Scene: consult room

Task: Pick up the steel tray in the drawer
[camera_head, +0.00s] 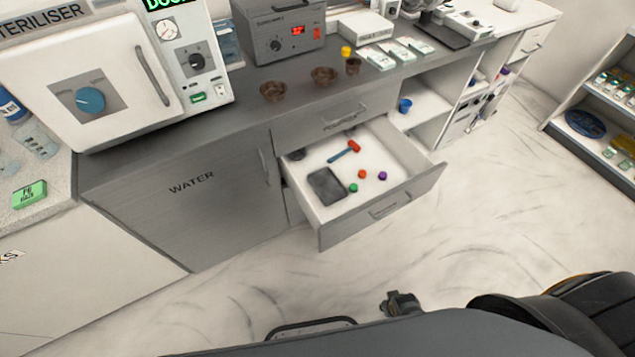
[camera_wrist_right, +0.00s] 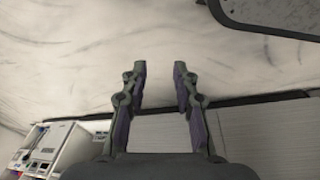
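The steel tray (camera_head: 326,186) is a dark grey rectangle lying flat in the open drawer (camera_head: 413,190), at its front left part. In the same drawer are a red-headed hammer-like tool (camera_head: 345,151), a round dark item (camera_head: 297,154) at the back left, and several small coloured pieces, among them a green one (camera_head: 353,188) and a purple one (camera_head: 382,176). My right gripper (camera_wrist_right: 160,68) is open and empty in the right wrist view, over the pale floor, away from the drawer. A dark gripper part shows at the bottom of the head view; my left gripper is not clearly seen.
A grey counter (camera_head: 215,140) stands above the drawer. A shelf unit (camera_head: 590,115) stands at right. The marbled floor (camera_head: 490,220) before the drawer is clear.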

